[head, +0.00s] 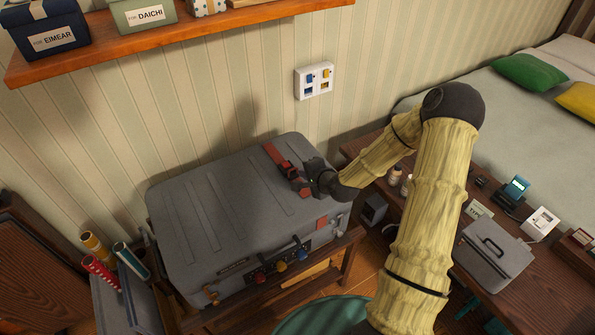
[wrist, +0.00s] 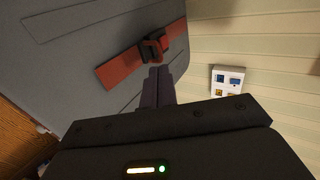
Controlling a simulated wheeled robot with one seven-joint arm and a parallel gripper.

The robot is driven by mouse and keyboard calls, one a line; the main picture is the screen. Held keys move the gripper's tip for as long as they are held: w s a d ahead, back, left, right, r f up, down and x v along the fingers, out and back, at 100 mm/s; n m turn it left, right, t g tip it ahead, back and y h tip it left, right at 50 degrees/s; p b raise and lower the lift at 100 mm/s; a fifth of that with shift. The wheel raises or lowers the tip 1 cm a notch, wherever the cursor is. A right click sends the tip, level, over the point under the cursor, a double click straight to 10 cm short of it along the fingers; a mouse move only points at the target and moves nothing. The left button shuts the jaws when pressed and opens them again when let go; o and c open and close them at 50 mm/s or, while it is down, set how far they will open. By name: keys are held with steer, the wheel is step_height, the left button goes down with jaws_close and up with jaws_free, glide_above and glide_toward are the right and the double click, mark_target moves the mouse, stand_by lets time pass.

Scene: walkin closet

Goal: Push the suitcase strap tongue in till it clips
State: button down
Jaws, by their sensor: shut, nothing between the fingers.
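The grey suitcase (head: 215,215) lies flat with its lid up, and its grey shell fills the upper left of the wrist view (wrist: 80,35). A red strap (head: 277,154) crosses the lid near its right end. In the wrist view the strap (wrist: 119,69) runs to a dark red buckle (wrist: 153,48), with more strap on the buckle's other side. I cannot tell whether the tongue is seated in the buckle. My gripper (head: 301,184) is shut and empty, its dark fingertips (wrist: 155,72) right by the buckle. Whether they touch it is unclear. In the head view my gripper partly hides the strap.
The suitcase stands on a wooden rack (head: 345,255) against the striped wall. A white wall panel (head: 314,80) is above it. A shelf (head: 190,38) with boxes overhangs at upper left. A wooden bench (head: 510,270) with a grey case (head: 492,255) is at right.

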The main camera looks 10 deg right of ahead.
mark_target(295, 168)
steer(key=x, duration=0.5)
steer(key=shift+w+a+f, duration=0.1)
steer(key=shift+w+f, duration=0.05)
steer(key=shift+w, duration=0.1)
steer(key=shift+w+a, duration=0.15)
steer(key=shift+w, duration=0.3)
steer(key=shift+w+a, duration=0.1)
steer(key=shift+w, duration=0.05)
